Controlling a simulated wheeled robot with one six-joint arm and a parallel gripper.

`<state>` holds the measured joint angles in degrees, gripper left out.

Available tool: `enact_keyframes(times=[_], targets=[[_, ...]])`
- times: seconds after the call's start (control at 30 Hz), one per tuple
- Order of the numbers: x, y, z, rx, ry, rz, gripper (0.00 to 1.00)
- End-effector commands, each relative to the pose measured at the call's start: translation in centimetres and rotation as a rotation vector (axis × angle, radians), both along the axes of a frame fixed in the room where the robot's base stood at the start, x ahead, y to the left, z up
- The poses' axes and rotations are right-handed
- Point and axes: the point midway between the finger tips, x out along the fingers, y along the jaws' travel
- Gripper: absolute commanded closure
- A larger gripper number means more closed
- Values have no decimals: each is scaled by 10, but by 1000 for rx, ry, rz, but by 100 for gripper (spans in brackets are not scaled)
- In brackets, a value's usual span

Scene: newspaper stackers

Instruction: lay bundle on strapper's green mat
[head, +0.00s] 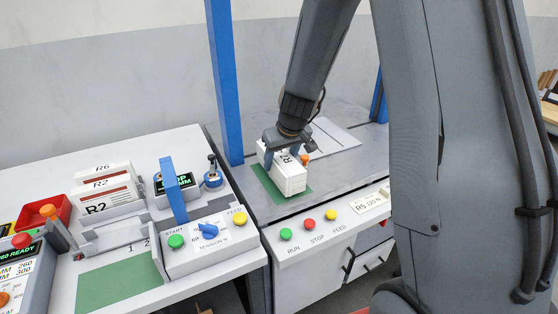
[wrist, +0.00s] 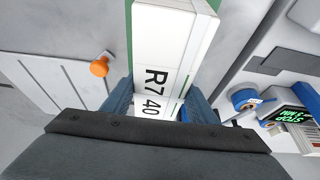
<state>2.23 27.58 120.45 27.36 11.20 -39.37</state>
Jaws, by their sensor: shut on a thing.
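The bundle (head: 290,180) is a white block; its label reads "R7 40" in the wrist view (wrist: 165,45). My gripper (head: 286,152) is shut on the bundle, its blue fingers on either side in the wrist view (wrist: 150,108). The strapper's green mat (head: 268,184) lies on the grey table between the blue posts. The bundle is over this mat and covers much of it; green edges show on both sides in the wrist view (wrist: 209,45). I cannot tell whether the bundle touches the mat or hangs just above it.
An orange knob (head: 305,158) stands close behind the bundle. A blue post (head: 224,85) rises to its left. RUN, STOP and FEED buttons (head: 309,224) line the front edge. The left table holds another green mat (head: 118,285), a control box (head: 205,257) and labelled white bundles (head: 105,188).

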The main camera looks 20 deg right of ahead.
Motion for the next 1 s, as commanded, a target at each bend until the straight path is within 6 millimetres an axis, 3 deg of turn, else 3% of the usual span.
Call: enact_keyframes(times=[1.0], targets=[[1,0,-9,0,-3,0,100]])
